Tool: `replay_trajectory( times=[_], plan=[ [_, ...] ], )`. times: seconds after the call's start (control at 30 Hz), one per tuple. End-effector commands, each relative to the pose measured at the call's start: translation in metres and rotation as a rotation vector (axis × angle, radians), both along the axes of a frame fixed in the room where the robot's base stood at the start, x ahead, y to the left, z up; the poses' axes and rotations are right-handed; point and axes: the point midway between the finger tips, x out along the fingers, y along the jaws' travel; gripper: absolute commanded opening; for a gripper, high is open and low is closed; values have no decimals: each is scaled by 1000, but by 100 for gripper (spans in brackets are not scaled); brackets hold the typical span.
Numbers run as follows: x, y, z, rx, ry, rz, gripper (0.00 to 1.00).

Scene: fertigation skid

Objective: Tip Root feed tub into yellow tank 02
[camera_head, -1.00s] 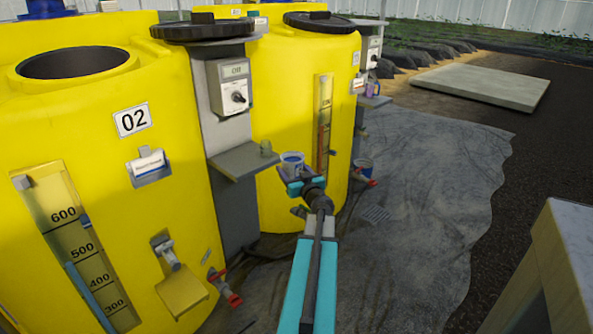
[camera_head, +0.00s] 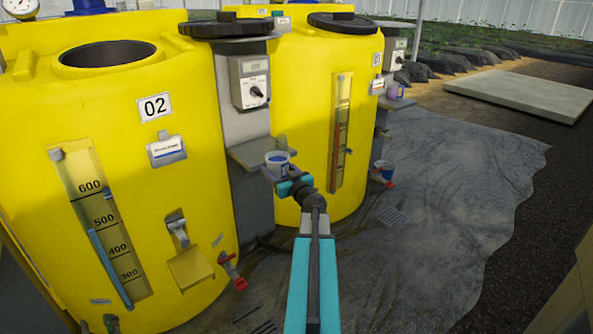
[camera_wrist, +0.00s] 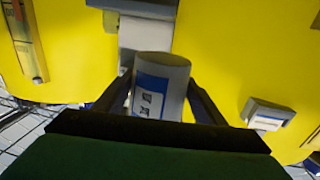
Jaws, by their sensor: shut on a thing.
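The yellow tank 02 (camera_head: 150,200) stands at the left in the head view, with its round top opening (camera_head: 108,54) uncovered.
A second yellow tank (camera_head: 320,130) stands behind, to the right. A grey shelf (camera_head: 249,152) and control box (camera_head: 250,82) sit between the tanks. A dark lid (camera_head: 228,27) lies above the box. Another tub (camera_head: 383,170) is farther right. Grey ground sheet (camera_head: 440,190) is open at right.

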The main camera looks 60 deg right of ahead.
Motion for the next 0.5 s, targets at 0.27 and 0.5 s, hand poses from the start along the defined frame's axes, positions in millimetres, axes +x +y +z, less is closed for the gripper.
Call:
replay_trajectory(
  times=[0.27,0.5],
  plan=[
    [68,83,9,-3,-5,179,29],
    [115,163,15,-5,-8,346,29]
  ],
)
